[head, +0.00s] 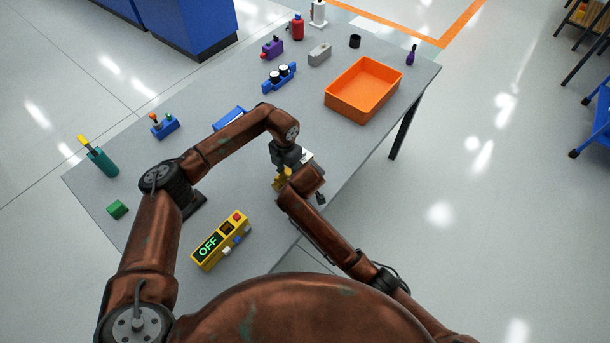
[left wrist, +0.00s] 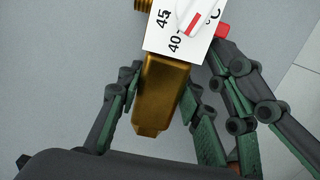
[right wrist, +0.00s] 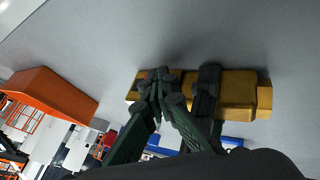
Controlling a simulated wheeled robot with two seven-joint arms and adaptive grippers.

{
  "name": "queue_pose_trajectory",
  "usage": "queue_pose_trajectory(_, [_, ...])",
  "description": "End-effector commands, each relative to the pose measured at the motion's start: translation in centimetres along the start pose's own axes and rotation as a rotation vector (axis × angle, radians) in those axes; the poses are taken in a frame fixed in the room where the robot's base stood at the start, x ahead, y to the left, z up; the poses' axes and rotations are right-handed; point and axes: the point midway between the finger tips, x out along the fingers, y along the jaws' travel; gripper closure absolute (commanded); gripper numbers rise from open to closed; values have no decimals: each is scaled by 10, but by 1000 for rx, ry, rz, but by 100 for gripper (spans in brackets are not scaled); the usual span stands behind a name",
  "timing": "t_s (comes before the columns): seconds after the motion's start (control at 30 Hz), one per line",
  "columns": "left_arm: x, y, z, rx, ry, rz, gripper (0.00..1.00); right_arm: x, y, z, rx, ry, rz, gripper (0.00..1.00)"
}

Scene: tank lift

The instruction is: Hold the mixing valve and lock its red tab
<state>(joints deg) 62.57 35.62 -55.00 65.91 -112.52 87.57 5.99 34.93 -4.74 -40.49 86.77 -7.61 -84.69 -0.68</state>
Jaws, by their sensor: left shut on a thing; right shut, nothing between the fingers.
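The brass mixing valve (left wrist: 163,95) has a white dial plate (left wrist: 178,42) marked 45, 40 and °C, with a white, red-marked pointer. My left gripper (left wrist: 155,88) is shut around the brass body, one finger on each side. The red tab (left wrist: 222,30) sticks out at the plate's right edge in the left wrist view. My right gripper (right wrist: 160,82) is shut with nothing between its fingers, its tips against or very close to the valve near the tab. In the head view the valve (head: 281,182) is mostly hidden by my arms.
A yellow box (head: 220,241) reading OFF lies near the table's front. An orange tray (head: 362,90) stands to the right at the back. A blue double-knob part (head: 279,76), a teal part (head: 102,162) and a green block (head: 117,209) are spread over the grey table (head: 215,90).

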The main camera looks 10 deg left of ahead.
Motion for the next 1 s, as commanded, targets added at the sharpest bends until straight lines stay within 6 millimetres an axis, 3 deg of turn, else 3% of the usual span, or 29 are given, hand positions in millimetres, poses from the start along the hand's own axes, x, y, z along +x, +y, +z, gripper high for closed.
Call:
queue_pose_trajectory(0.13, [-1, 0, 0, 1, 0, -1, 100, 9, 18, 0, 2, -1, 2, 100])
queue_pose_trajectory(0.53, [0, 0, 0, 1, 1, -1, 100, 5, 19, 0, 2, 2, 2, 100])
queue_pose_trajectory(1.0, [0, 0, 0, 0, 1, 0, 100, -73, 18, -1, 2, 3, 1, 100])
